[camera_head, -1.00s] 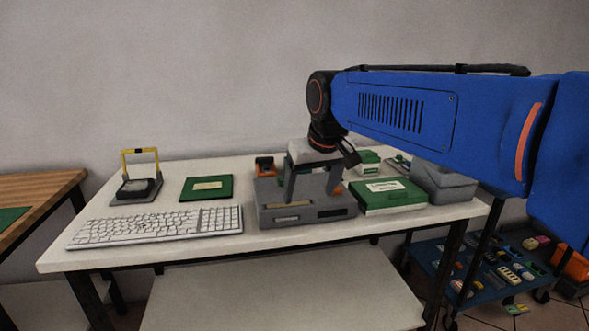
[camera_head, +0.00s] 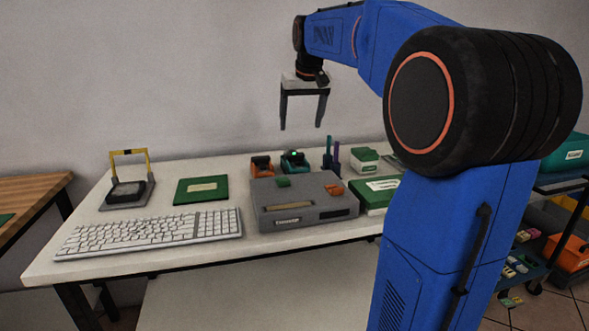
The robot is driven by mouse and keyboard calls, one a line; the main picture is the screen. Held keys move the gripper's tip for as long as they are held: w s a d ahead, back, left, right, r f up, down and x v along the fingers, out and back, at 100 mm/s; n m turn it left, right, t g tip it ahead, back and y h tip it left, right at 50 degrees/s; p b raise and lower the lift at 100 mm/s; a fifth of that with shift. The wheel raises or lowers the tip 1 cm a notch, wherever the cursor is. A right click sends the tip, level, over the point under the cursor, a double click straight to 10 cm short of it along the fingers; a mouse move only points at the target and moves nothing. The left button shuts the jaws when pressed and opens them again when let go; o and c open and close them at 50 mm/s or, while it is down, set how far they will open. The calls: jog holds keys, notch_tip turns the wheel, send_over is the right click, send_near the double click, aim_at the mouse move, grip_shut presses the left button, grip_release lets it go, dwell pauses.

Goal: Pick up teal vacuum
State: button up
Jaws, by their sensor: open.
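A small teal device (camera_head: 293,164), which looks like the teal vacuum, sits on the white table behind a grey box-shaped unit. It has a dark part and a small bright green spot; its lower front is hidden by the grey unit. My gripper (camera_head: 300,127) hangs in the air, fingers pointing down, open and empty. In the picture it is just above the teal device, clearly apart from it; its exact depth relative to the device I cannot tell.
The grey unit (camera_head: 305,208) stands in front, with an orange device (camera_head: 261,166) left of the teal one. Upright purple and teal tools (camera_head: 332,155) stand to the right, near green-and-white boxes (camera_head: 365,160). A keyboard (camera_head: 150,232) and green board (camera_head: 202,189) lie left.

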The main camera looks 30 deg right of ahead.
aim_at(295, 155)
jog(key=x, duration=1.5)
jog(key=shift+w+a+f, duration=0.1)
jog(key=shift+f, duration=0.05)
jog(key=c, duration=1.3)
jog(key=shift+c, duration=0.6)
